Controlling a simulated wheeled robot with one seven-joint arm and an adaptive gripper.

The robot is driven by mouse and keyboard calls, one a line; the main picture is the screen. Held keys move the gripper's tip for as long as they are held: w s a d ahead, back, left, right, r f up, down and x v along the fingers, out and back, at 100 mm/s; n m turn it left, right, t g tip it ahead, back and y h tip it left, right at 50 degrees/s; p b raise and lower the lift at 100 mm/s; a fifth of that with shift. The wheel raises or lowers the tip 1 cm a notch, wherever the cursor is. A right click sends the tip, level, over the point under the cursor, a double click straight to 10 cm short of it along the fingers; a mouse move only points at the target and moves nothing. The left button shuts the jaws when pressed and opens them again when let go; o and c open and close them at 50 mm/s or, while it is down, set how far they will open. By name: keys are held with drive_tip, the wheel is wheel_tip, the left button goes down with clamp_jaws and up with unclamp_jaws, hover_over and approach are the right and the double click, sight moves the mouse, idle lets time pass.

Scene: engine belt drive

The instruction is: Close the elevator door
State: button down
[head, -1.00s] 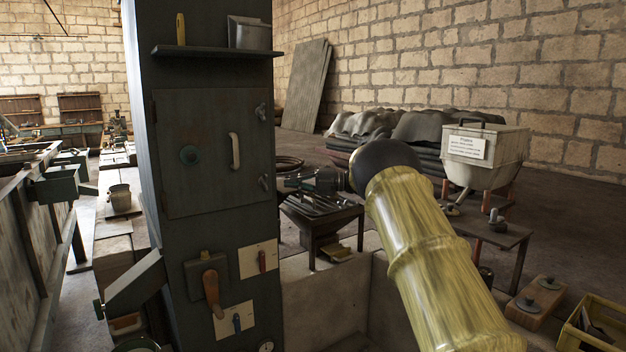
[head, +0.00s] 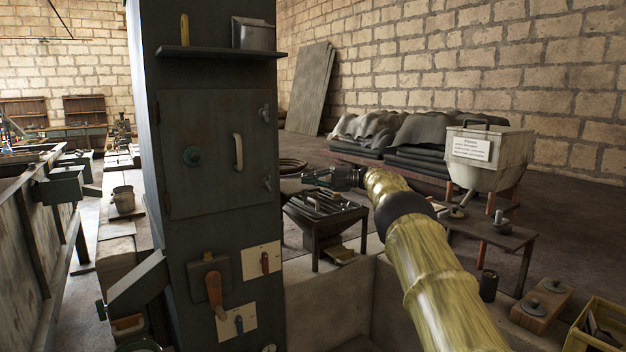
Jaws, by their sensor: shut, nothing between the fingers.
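The elevator is a tall dark grey metal column (head: 232,55) at left centre. Two latches or hinges sit along the panel's right edge. I cannot tell whether this panel is the elevator door. My gripper (head: 308,177) is right of the column, apart from the handle, its fingers pointing left and shut with nothing in them. My yellow arm reaches in from the lower right.
A tray table (head: 323,222) stands behind my gripper. A white bin (head: 488,155) and low bench (head: 510,235) stand right.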

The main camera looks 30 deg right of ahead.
drive_tip(key=shift+w+d, duration=0.45)
drive_tip(key=shift+d, duration=0.4)
drive_tip(key=shift+d, duration=0.1)
